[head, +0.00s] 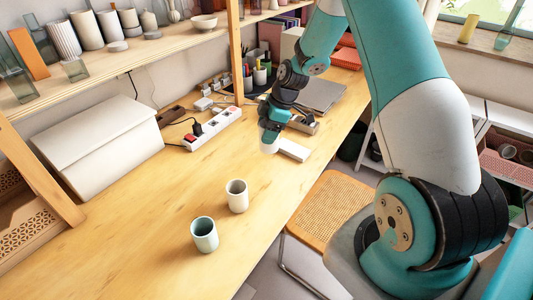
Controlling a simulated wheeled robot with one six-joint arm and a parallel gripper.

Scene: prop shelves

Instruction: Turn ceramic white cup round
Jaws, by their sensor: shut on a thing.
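My gripper (269,137) is over the far part of the wooden table, small in the head view. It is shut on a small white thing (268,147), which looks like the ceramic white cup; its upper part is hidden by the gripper. I cannot tell which way it is turned or whether it touches the table. Another whitish cup (237,198) stands upright nearer on the table. A pale blue-green cup (205,236) stands upright in front of it, a little to the left.
A white flat block (291,150) lies right of my gripper. A power strip (214,129) lies to its left, and a grey laptop-like slab (320,95) behind. A cream box (97,145) stands at the back left. The table's front left is clear. A cane-seat chair (327,211) stands at the edge.

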